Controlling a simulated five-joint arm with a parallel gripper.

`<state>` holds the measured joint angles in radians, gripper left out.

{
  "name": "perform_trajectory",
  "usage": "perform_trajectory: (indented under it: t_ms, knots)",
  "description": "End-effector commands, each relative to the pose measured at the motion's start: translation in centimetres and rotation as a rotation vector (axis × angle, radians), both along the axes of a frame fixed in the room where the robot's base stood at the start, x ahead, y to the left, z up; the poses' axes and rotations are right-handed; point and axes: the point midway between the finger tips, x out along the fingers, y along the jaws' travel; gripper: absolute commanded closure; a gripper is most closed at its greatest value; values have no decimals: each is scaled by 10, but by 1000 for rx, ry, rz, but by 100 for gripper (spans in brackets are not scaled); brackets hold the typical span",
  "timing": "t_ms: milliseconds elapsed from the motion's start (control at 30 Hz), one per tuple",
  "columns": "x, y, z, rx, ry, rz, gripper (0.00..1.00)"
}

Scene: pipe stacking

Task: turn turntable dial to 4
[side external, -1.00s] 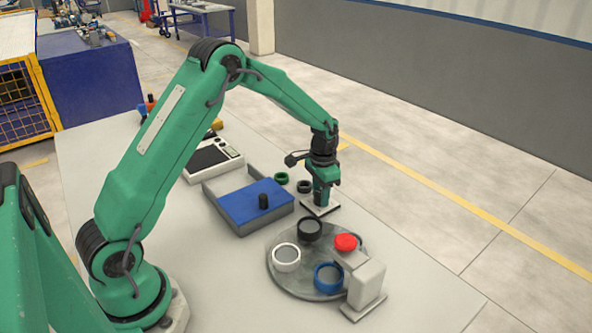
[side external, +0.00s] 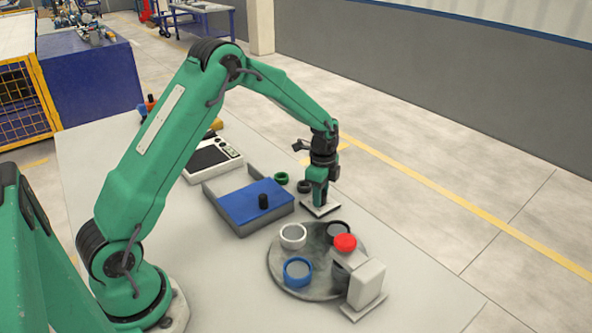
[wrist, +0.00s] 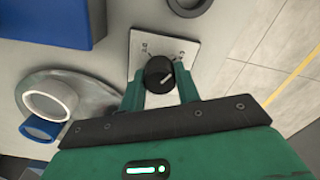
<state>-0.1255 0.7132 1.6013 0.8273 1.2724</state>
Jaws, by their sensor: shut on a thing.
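The dial (wrist: 158,72) is a black knob with a light pointer line, on a white plate (wrist: 150,45) with small marks I cannot read surely. The pointer slants to the upper right in the wrist view. My gripper (wrist: 160,84) is shut on the dial, one green finger on each side. In the side view my gripper (side external: 320,199) hides the knob, and the plate (side external: 320,211) shows beneath. The grey turntable (side external: 320,262) carries a white ring (side external: 293,230), a blue ring (side external: 298,282) and a black ring, partly hidden behind the red part (side external: 345,242).
A grey block (side external: 367,284) stands at the turntable's right edge. A green ring (side external: 281,179) and a dark ring (side external: 304,187) lie behind. The table's right front is clear.

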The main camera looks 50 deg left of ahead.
Motion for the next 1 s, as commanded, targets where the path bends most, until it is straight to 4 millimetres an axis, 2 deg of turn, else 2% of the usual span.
perform_trajectory:
  t_ms: [200,400,900,933,1000]
  knots:
    - [1,-1,2,0,-2,-147,91]
    - [1,-1,2,1,-3,-221,91]
    - [0,-1,2,1,-2,-246,91]
    - [0,-1,2,1,-2,-246,64]
    - [0,-1,2,1,-2,-246,50]
